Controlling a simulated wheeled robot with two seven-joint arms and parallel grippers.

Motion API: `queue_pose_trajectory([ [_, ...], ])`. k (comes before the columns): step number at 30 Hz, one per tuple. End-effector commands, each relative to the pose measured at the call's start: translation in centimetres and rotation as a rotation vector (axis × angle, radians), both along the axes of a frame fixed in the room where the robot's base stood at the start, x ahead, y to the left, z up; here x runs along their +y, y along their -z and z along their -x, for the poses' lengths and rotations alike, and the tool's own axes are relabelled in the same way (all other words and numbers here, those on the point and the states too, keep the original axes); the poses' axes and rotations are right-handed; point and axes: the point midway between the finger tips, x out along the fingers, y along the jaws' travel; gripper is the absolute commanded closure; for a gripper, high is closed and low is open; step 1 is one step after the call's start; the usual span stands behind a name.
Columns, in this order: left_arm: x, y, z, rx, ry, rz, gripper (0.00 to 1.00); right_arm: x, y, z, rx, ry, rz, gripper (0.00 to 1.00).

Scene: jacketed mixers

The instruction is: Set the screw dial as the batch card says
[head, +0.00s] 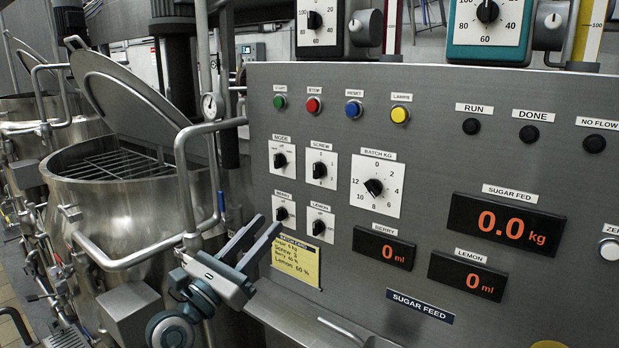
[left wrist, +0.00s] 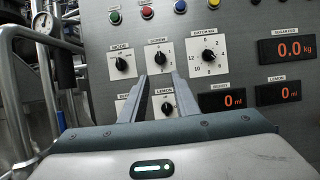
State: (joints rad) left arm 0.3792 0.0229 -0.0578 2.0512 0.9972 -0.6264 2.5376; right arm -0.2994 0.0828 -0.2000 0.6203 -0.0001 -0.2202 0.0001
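The screw dial (head: 319,171) is a black knob on a white plate, in the upper row of the grey panel between the mode and batch kg dials. It also shows in the left wrist view (left wrist: 160,57), above my fingertips. Its pointer setting is too small to read surely. The yellow batch card (head: 296,262) is low on the panel; its screw line appears to read 3. My left gripper (head: 270,223) is open and empty, below and left of the screw dial, apart from it; its fingers also show in the left wrist view (left wrist: 161,76). My right gripper is out of view.
Close by are the mode dial (head: 281,160), batch kg dial (head: 374,187), berry dial (head: 282,214) and lemon dial (head: 318,228). Colored buttons sit above. The sugar fed display (head: 506,224) reads 0.0 kg. A steel mixer (head: 125,205) with bent pipes stands left.

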Motion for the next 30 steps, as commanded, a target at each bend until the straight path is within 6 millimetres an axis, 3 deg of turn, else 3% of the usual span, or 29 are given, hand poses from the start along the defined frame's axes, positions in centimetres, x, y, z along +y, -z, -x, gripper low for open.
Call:
queue_pose_trajectory([
  [11,-1.4,-1.2,-1.9,-0.001,0.000,-0.001,0.72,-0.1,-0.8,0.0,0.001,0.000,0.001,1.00],
  [30,-7.4,-5.4,-10.2,0.000,0.000,-0.003,0.72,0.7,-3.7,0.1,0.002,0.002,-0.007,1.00],
])
